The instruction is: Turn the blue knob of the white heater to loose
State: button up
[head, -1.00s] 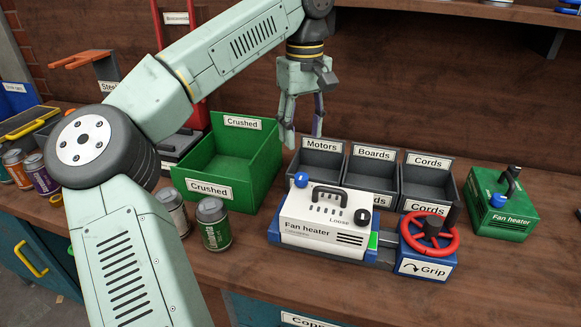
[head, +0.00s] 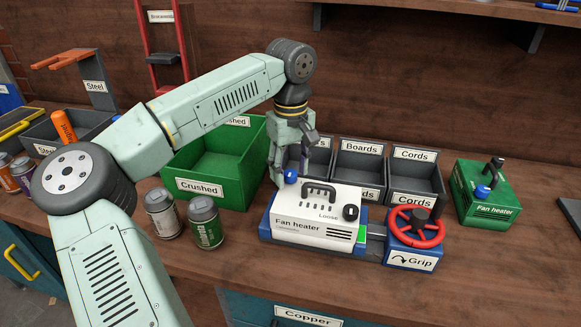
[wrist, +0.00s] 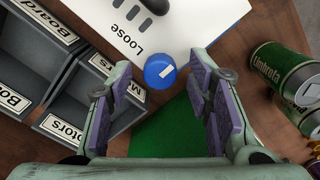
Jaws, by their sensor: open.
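The white fan heater (head: 318,210) sits in the blue vise on the workbench, with a black handle on top and a black knob (head: 351,213) at its right. The word "Loose" is printed on its top. The blue knob (head: 291,176) is at the heater's back left corner; in the wrist view the blue knob (wrist: 160,71) shows a white mark on its face. My gripper (head: 291,180) is at the blue knob, pointing down. In the wrist view my gripper (wrist: 160,100) is open, its purple-padded fingers apart, with the knob ahead between them and not visibly touched.
The green Crushed bin (head: 200,187) stands left of the heater, with cans (head: 205,222) in front. Grey bins (head: 415,180) stand behind it. The red grip wheel (head: 415,228) is at its right. A green fan heater (head: 484,195) stands farther right.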

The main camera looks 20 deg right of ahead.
jog(key=shift+c, duration=0.5)
grip_shut()
